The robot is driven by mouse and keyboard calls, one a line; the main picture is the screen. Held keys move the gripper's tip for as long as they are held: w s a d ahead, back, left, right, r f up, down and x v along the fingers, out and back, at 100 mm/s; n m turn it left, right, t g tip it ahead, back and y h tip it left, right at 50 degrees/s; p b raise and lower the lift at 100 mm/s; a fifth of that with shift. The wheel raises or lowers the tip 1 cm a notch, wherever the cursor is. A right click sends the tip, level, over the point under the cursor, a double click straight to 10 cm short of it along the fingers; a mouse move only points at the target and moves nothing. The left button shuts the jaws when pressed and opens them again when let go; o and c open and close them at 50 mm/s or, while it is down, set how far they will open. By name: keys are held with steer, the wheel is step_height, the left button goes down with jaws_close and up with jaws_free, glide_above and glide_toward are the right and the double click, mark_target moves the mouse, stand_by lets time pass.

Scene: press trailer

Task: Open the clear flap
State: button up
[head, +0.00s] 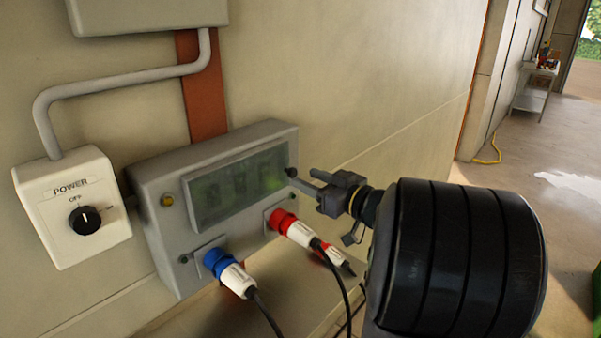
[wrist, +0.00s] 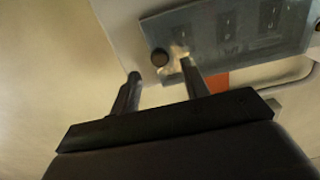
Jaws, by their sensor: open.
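The clear flap (head: 225,188) is a greenish see-through cover, closed over the front of a grey wall box (head: 160,222). In the wrist view the flap (wrist: 222,42) shows at the upper right, with dark switch shapes behind it. My gripper (head: 312,181) is open and empty, just right of the knob. Contact cannot be told.
Below the flap, a blue plug (head: 216,262) and a red plug (head: 281,221) stick out with hanging cables. A white power switch (head: 72,205) with a black dial is at left. The wall right of the box is bare. A small table (head: 535,88) stands far right.

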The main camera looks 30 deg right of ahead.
mark_target(294, 173)
steer(key=shift+x, duration=1.7)
steer(key=shift+c, duration=0.4)
jaws_close()
